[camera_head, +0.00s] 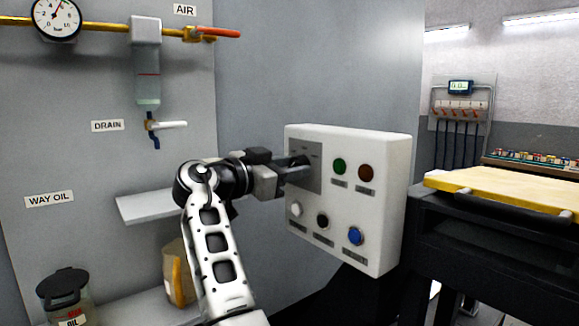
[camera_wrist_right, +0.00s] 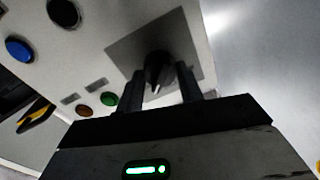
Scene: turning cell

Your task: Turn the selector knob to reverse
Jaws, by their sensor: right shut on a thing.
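The selector knob (camera_wrist_right: 158,72) is black with a pale pointer line and sits on a grey square plate (camera_wrist_right: 191,48) on the white control box (camera_head: 345,215). In the head view the plate (camera_head: 310,178) is at the box's upper left, and the knob is mostly hidden by my gripper. My right gripper (camera_head: 290,165) reaches the plate from the left. In the wrist view its two dark fingers (camera_wrist_right: 160,82) stand on either side of the knob, shut on it. The plate's small labels are too blurred to read. My left gripper is not in view.
White (camera_head: 296,209), black (camera_head: 322,220) and blue (camera_head: 355,236) buttons are below. A shelf (camera_head: 150,206) is left of my arm. A dark bench with a yellow top (camera_head: 505,188) stands right of the box.

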